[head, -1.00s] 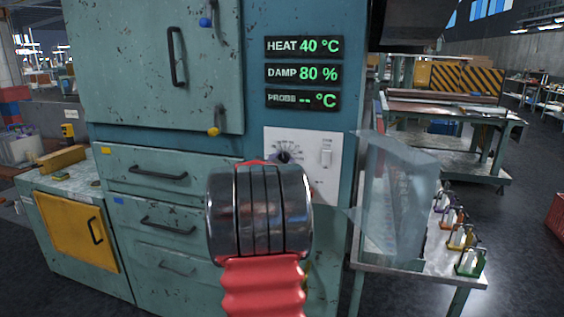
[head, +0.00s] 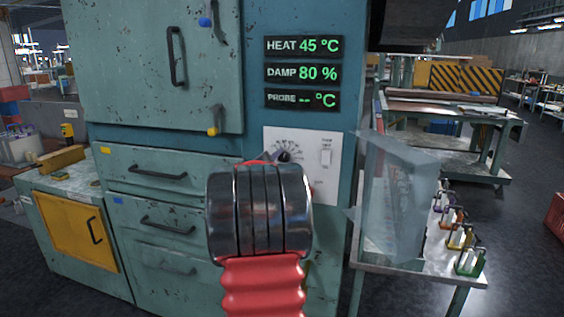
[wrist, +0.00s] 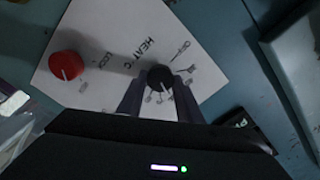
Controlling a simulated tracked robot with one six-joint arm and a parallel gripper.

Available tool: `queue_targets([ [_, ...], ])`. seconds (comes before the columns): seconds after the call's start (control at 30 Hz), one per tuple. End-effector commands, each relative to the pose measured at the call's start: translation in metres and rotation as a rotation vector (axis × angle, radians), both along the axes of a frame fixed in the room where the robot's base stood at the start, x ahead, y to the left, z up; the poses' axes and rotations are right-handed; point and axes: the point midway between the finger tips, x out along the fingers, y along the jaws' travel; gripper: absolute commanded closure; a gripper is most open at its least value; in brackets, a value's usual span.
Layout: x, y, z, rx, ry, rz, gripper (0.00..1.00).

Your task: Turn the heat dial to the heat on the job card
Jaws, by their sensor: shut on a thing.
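The black heat dial (wrist: 160,78) sits on a white control panel (wrist: 100,75) and shows between my gripper's fingers in the wrist view. My gripper (wrist: 158,100) is shut on the dial. In the head view the dial (head: 284,157) shows just above my arm, with tick marks fanned around it, and my arm hides the lower left of the panel (head: 318,190). The heat display (head: 304,46) reads 45 °C. The job card cannot be made out in either view.
A damp display (head: 303,73) reads 80 % and a probe display (head: 303,99) shows dashes. A red knob (wrist: 66,66) sits beside the dial. A clear shield (head: 398,200) stands on a side table at the right.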

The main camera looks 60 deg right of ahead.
Motion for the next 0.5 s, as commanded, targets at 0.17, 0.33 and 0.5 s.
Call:
queue_targets([
  [0.17,-0.0016,-0.0003,-0.0022,0.003,0.001,-0.002,0.90],
  [0.33,-0.0014,-0.0003,-0.0020,0.003,0.001,-0.002,0.59],
  [0.5,-0.0008,-0.0001,-0.0013,0.002,0.001,-0.002,0.49],
])
